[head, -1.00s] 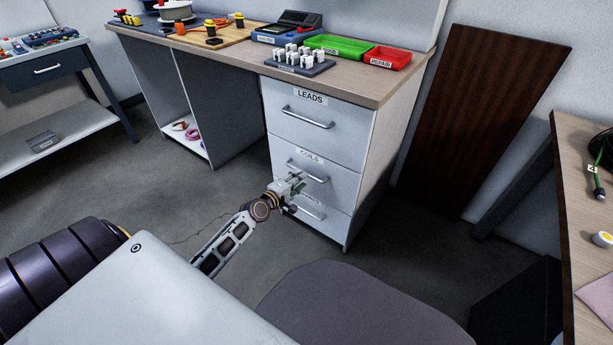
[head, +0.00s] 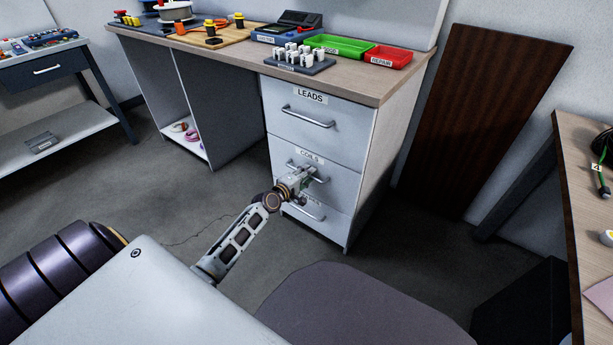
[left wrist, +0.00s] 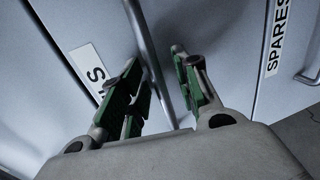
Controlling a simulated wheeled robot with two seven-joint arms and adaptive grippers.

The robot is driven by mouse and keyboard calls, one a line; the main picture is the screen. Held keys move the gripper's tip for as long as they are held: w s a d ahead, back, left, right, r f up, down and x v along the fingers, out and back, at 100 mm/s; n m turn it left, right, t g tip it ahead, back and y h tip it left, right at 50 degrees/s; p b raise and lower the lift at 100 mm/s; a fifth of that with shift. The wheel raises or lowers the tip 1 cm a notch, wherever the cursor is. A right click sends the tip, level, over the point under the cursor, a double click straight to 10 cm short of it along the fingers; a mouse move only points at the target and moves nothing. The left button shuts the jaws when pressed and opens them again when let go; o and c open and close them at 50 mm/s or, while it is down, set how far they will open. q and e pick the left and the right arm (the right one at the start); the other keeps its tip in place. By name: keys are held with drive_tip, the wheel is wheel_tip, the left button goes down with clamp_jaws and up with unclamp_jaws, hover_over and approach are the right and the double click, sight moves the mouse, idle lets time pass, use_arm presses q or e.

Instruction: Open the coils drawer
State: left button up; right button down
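The coils drawer (head: 343,178) is the middle drawer of the white cabinet, below LEADS and above SPARES. It looks shut, with its face flush with the others. Its bar handle (head: 322,180) is partly hidden by my left gripper (head: 304,177). In the left wrist view, the handle (left wrist: 147,48) passes between the green-padded fingers of the left gripper (left wrist: 157,65). The fingers are open, one on each side of the bar, with a gap visible. Part of the drawer's label (left wrist: 92,75) shows beside the left finger. My right gripper is out of view.
The LEADS drawer (head: 340,128) above is shut. The SPARES drawer (head: 322,218) is below, its label partly covered by my arm. A dark grey seat-like shape (head: 350,305) lies in front of the cabinet. A table (head: 585,150) stands at the right. Grey floor is open at left.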

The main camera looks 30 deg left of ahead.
use_arm(q)
clamp_jaws()
drive_tip(key=shift+s, duration=0.1)
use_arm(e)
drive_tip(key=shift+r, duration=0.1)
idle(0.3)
